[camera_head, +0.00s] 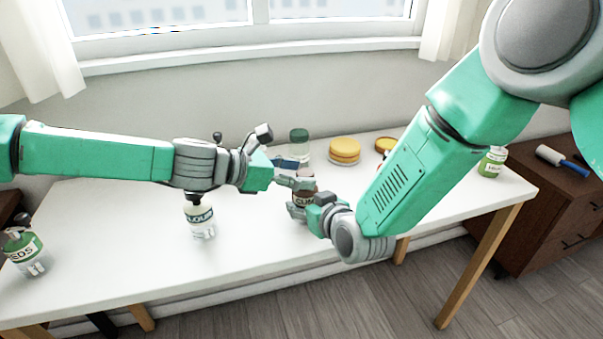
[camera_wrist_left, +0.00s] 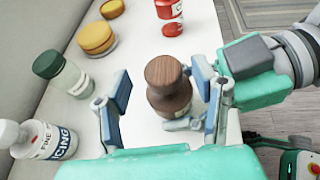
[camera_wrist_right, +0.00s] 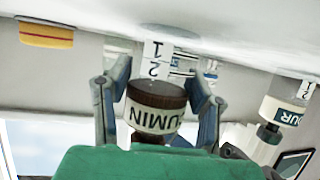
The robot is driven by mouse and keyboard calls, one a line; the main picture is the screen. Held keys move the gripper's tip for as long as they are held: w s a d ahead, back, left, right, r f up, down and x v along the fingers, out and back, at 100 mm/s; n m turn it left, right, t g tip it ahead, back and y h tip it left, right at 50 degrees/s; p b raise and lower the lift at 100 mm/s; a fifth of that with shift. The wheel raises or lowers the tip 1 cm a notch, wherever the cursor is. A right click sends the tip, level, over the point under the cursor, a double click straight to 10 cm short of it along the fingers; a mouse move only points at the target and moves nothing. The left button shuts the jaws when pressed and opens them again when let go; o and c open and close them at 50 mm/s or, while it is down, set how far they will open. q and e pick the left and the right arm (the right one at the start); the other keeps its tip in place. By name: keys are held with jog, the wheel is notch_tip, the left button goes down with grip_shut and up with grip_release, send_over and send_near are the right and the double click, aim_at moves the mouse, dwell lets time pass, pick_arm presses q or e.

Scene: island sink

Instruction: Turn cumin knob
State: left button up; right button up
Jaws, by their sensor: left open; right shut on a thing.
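My left gripper (camera_head: 294,182) reaches from the left above the jar. In its wrist view the open fingers (camera_wrist_left: 158,98) stand either side of the knob, with a visible gap on the left. My right gripper (camera_head: 308,210) is shut on the jar low down, from the front right. The right wrist view shows the CUMIN label (camera_wrist_right: 152,117) between its fingers.
The table's left half is mostly clear.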

pick_arm(q)
jog(key=shift+w+d+f, duration=0.2)
jog(key=shift+w+d, duration=0.05)
jog(key=shift+d, duration=0.1)
jog(key=shift+a, duration=0.1)
jog(key=c, duration=1.2)
jog(key=shift+w, duration=0.1)
jog(key=m+g+h, duration=0.1)
jog(key=m+g, duration=0.3)
jog(key=shift+w+g, duration=0.1)
jog(key=shift+g, duration=0.3)
jog(key=m+g, duration=0.6)
jog(key=shift+f+y, duration=0.15)
jog(key=shift+y, duration=0.15)
jog(key=shift+g, duration=0.3)
jog(key=shift+m+g+y, duration=0.3)
jog(key=shift+m+g, duration=0.1)
jog(key=shift+m, duration=0.1)
